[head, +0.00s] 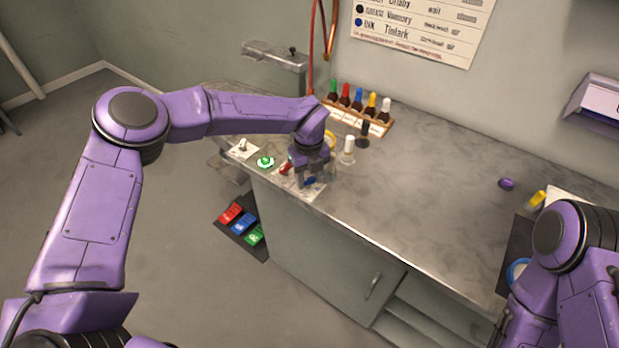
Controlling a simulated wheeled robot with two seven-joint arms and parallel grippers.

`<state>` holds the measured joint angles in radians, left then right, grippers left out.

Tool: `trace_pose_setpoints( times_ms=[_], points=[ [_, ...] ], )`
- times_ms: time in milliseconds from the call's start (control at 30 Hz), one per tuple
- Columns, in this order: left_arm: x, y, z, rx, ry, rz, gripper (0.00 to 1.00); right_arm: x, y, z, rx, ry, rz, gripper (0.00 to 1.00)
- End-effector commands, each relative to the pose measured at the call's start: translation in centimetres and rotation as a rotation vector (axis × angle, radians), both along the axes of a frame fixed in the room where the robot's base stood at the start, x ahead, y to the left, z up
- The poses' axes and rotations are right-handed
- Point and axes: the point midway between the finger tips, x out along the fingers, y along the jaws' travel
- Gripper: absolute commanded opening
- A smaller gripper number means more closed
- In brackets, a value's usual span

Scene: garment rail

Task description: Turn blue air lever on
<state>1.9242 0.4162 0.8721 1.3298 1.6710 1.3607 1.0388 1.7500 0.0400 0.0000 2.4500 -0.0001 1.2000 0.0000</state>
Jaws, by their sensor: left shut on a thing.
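The blue air lever (310,182) is a small blue handle on a pale plate (312,194) at the front left edge of the counter. My left gripper (307,183) points down over it and is shut on it. The fingers hide part of the lever, so its exact angle is hard to read.
The middle of the counter (430,190) is clear.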

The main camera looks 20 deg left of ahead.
Motion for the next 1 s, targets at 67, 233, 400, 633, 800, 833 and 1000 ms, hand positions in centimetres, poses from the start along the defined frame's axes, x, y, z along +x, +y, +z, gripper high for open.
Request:
trace_pose_setpoints(
  times_ms=[67,233,400,633,800,833,1000],
  points=[
    [-0.01,0.01,-0.03,-0.001,0.0,-0.071,0.16,0.0,-0.01,-0.17,0.0,0.0,0.0,0.72],
    [-0.09,0.1,0.0,-0.001,0.0,-0.232,0.16,0.0,0.0,-0.24,0.0,0.0,0.0,0.72],
    [-0.13,0.21,0.05,-0.001,-0.001,-0.394,0.16,0.0,0.0,-0.18,0.0,0.0,0.0,0.72],
    [-0.16,0.33,0.07,0.0,0.0,-0.612,0.16,0.0,0.0,0.05,0.0,0.0,0.0,0.72],
    [-0.16,0.42,0.12,-0.001,-0.001,-0.763,0.16,0.0,0.0,0.29,0.0,0.0,0.0,0.72],
    [-0.15,0.44,0.13,-0.001,-0.001,-0.788,0.16,0.0,0.0,0.34,0.0,0.0,0.0,0.72],
    [-0.14,0.53,0.11,0.0,0.0,-0.912,0.16,0.0,0.0,0.55,0.0,0.0,0.0,0.72]
  ],
)
